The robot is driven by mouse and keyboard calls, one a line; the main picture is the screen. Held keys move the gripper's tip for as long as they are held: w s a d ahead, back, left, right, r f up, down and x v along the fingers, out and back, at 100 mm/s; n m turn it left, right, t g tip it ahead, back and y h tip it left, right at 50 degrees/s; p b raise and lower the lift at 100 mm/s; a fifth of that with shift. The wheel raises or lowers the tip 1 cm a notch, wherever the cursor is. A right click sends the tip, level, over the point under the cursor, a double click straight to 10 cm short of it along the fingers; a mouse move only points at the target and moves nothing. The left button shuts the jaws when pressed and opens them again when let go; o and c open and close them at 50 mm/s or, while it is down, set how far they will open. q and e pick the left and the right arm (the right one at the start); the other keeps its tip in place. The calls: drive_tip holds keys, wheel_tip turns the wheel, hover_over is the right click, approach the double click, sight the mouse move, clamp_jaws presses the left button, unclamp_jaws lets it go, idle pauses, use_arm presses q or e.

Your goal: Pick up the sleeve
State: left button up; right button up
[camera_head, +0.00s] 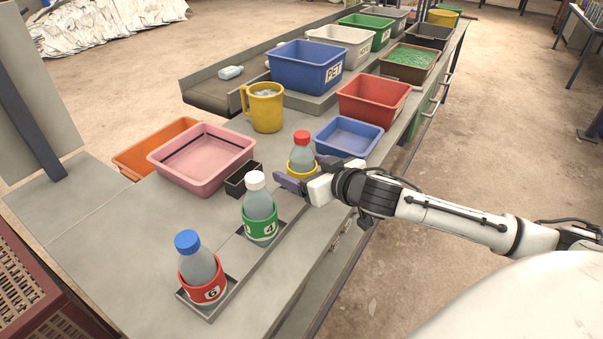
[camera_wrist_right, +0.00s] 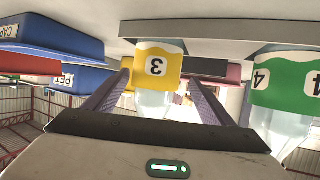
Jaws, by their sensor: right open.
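A yellow sleeve (camera_head: 301,171) sits around a clear bottle with a red cap (camera_head: 302,134). In the right wrist view, which is upside down, the yellow sleeve (camera_wrist_right: 158,66) shows the number 3. My right gripper (camera_head: 298,168) is open, with one finger on each side of the yellow-sleeved bottle; I cannot tell whether they touch it. A green sleeve marked 4 (camera_head: 260,228) is around a white-capped bottle. A red sleeve marked 6 (camera_head: 204,287) is around a blue-capped bottle nearest the front. My left gripper is not in view.
The bottles stand in a row along a dark narrow tray (camera_head: 233,283). Beside it are a small black box (camera_head: 243,180), a pink tub (camera_head: 197,184) and a blue tray (camera_head: 348,153). A yellow mug (camera_head: 263,121) and several bins stand behind. The front-left table is bare.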

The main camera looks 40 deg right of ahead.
sight(293, 166)
drive_tip(key=x, duration=0.4)
drive_tip(key=shift+d+f, duration=0.25)
drive_tip(key=shift+d, duration=0.1)
drive_tip(key=shift+w+f, duration=0.3)
drive_tip(key=shift+w, duration=0.2)
drive_tip(key=c, duration=0.9)
